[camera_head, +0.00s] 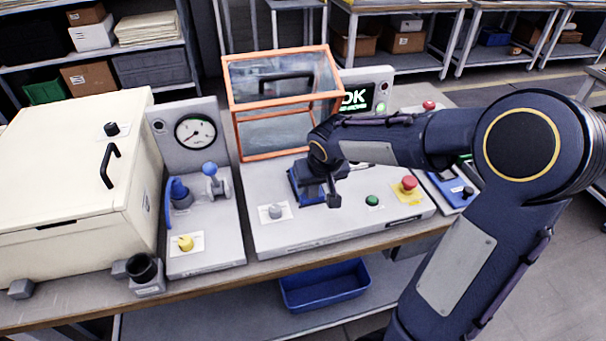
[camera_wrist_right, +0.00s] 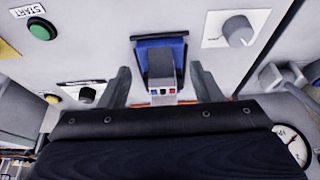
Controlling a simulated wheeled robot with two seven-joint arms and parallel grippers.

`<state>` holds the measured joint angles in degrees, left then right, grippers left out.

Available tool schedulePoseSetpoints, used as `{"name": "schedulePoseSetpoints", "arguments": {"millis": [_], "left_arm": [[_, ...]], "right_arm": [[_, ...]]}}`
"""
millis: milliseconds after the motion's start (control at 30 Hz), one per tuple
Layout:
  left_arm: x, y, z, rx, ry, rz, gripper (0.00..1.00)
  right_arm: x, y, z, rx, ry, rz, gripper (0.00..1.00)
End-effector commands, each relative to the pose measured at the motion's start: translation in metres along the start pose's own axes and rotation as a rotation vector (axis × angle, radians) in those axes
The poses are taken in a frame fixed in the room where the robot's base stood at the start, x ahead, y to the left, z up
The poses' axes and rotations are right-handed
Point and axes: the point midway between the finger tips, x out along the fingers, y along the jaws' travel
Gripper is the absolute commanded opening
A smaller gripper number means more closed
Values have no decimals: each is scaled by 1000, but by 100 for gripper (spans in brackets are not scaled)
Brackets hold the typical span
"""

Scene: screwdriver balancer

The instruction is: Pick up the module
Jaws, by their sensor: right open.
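A dark grey module (camera_wrist_right: 165,68) with small blue and red marks on its near end sits in a blue cradle (camera_wrist_right: 148,41) on the grey tester panel. In the head view the blue cradle (camera_head: 297,188) shows partly; my right gripper (camera_head: 328,188) is over it and hides most of the module. In the right wrist view my right gripper (camera_wrist_right: 161,72) is open, with one finger on each side of the module. Gaps show between the fingers and the module. My left gripper is not in view.
An orange-framed clear cover (camera_head: 283,58) stands raised behind the cradle. A screen (camera_head: 356,97) reads OK. A grey knob (camera_head: 275,211), green button (camera_head: 372,200) and red stop button (camera_head: 409,183) surround the cradle. A gauge station (camera_head: 196,133) and cream box (camera_head: 75,180) stand left.

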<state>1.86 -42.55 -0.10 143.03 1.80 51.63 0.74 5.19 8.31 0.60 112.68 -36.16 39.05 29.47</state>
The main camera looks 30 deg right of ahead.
Motion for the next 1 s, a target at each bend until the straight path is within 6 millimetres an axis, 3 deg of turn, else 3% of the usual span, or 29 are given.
{"name": "schedulePoseSetpoints", "arguments": {"millis": [100,367,600,733,967,1000], "left_arm": [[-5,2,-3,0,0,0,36],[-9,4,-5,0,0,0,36],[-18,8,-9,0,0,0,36],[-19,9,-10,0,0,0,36],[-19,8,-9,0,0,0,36],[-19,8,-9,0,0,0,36]], "right_arm": [[6,0,-17,1,-2,0,58],[14,0,-36,0,-2,-1,58],[28,0,-71,1,-2,-1,58],[40,0,-69,0,-3,-1,58],[41,0,-69,0,-1,-1,58],[41,0,-69,0,-1,-1,53]]}}
